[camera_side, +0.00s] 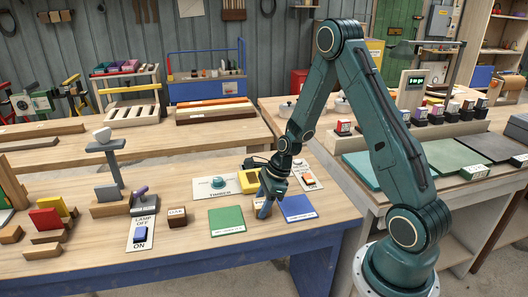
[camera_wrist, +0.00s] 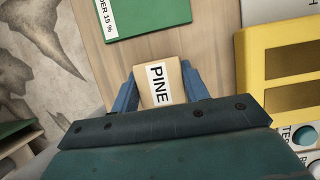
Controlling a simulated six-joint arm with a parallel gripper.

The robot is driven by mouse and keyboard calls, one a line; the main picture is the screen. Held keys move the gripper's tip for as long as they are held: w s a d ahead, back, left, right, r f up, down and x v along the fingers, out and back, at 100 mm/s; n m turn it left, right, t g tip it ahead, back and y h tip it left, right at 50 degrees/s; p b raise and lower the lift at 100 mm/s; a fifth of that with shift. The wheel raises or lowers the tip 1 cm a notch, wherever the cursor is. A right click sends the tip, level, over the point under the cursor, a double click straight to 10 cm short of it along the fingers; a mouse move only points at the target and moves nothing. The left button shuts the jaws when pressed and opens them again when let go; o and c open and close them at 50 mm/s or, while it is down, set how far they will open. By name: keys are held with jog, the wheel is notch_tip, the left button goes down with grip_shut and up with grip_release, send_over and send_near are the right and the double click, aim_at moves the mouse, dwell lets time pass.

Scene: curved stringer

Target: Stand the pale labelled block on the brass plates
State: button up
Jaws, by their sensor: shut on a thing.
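In the wrist view a pale wooden block (camera_wrist: 150,98) with a white label reading PINE sits between the blue fingers of my gripper (camera_wrist: 160,88), which is shut on it. In the side view my gripper (camera_side: 264,207) points down at the bench between the green and blue squares, and the block is hard to make out there. I cannot tell whether the block still touches the bench. A yellow unit (camera_side: 250,181) stands just behind my gripper. In the wrist view its yellow frame (camera_wrist: 258,45) surrounds two brownish brass plates (camera_wrist: 290,52) to the right of the block.
A green square (camera_side: 226,221) and a blue square (camera_side: 297,208) lie on the bench. A dark block labelled OAK (camera_side: 177,217), a lamp switch panel (camera_side: 141,233) and a dial panel (camera_side: 218,187) are to the left. Another small panel (camera_side: 309,183) lies behind the blue square.

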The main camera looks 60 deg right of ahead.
aim_at(262, 202)
notch_tip(262, 202, up, 20)
dwell(0.7)
jog(key=shift+w+f, duration=0.1)
dwell(0.5)
jog(key=w+d+f, duration=0.7)
jog(key=w+d, duration=0.1)
jog(key=d, duration=0.4)
jog(key=shift+w+d+f, duration=0.2)
jog(key=shift+w+f, duration=0.15)
jog(key=shift+f, duration=0.15)
jog(key=shift+f, duration=2.75)
jog(key=shift+f, duration=1.3)
